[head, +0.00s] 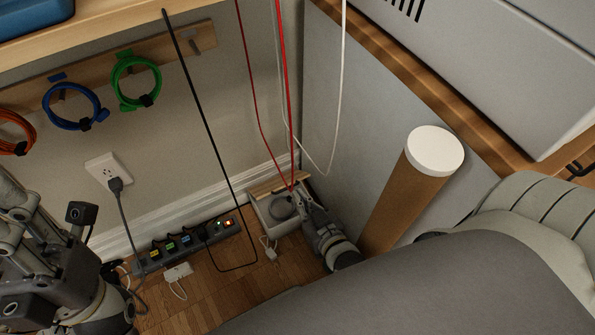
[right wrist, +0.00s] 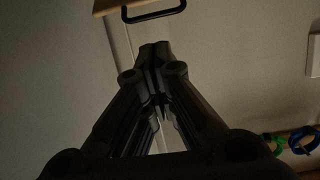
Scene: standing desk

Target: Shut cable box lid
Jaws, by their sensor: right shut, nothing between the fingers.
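The cable box (head: 262,222) is a small light box on the floor in the corner, with a coiled grey cable inside. Its wooden lid (head: 266,187) is raised along the back edge, so the box is open. My right gripper (head: 297,192) is shut and empty at the box's right side, close to the lid; I cannot tell whether they touch. In the right wrist view its fingers (right wrist: 155,55) are together. My left gripper (head: 55,235) is at the left edge, far from the box, and partly cut off; its fingertips are unclear.
A power strip (head: 190,243) with plugs lies left of the box. Black, red and white cables hang around the box. A brown tube with a white cap (head: 435,150) stands to the right. A wooden piece with a black handle (right wrist: 155,13) shows in the right wrist view.

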